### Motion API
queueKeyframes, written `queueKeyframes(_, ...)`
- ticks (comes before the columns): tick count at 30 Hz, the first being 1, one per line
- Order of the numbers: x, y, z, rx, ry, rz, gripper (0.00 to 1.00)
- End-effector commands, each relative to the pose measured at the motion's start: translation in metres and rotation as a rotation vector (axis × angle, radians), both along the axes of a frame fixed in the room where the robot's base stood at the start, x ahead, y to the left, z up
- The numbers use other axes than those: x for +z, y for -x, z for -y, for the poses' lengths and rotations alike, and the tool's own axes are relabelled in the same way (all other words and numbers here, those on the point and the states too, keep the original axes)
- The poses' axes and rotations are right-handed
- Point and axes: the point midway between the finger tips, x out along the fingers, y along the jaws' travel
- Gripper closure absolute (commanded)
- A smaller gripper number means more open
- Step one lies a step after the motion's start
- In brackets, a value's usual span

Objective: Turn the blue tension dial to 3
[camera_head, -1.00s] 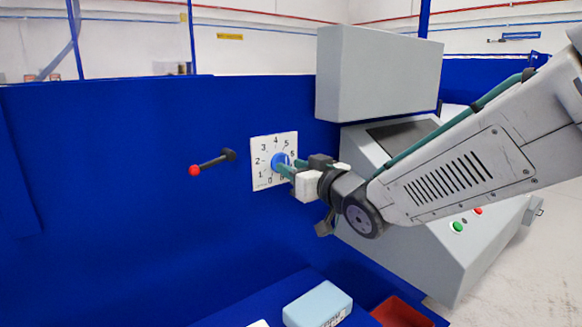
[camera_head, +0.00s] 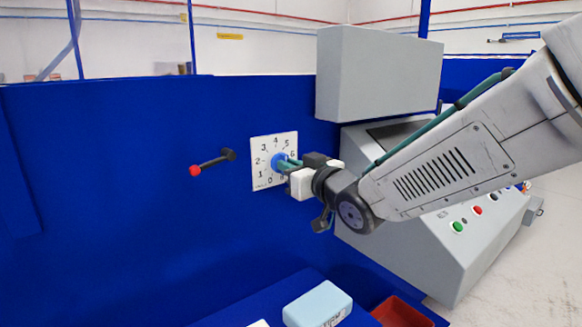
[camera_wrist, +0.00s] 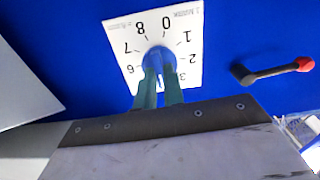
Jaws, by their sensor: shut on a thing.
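The blue tension dial (camera_head: 278,161) sits at the middle of a white numbered plate (camera_head: 262,180) on the blue panel. In the wrist view the plate (camera_wrist: 118,35) appears upside down, with 0, 1, 2 and 6, 7, 8 readable around the dial (camera_wrist: 158,57). My gripper (camera_head: 287,164) is shut on the dial, its two green fingers on either side of the knob; the fingers also show in the wrist view (camera_wrist: 160,82). The fingers cover the numbers near 4 and 5 there. I cannot tell which number the dial points at.
A black lever with a red knob (camera_head: 195,170) sticks out left of the plate. A grey box (camera_head: 375,75) and a grey console with green and red buttons (camera_head: 457,227) stand to the right. Below are a pale blue block (camera_head: 318,302) and a red tray (camera_head: 405,313).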

Motion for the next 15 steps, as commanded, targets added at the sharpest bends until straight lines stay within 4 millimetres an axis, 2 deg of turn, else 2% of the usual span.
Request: queueKeyframes(15,-0.0002,0.0008,-0.0009,0.0,0.307,0.208,1.0)
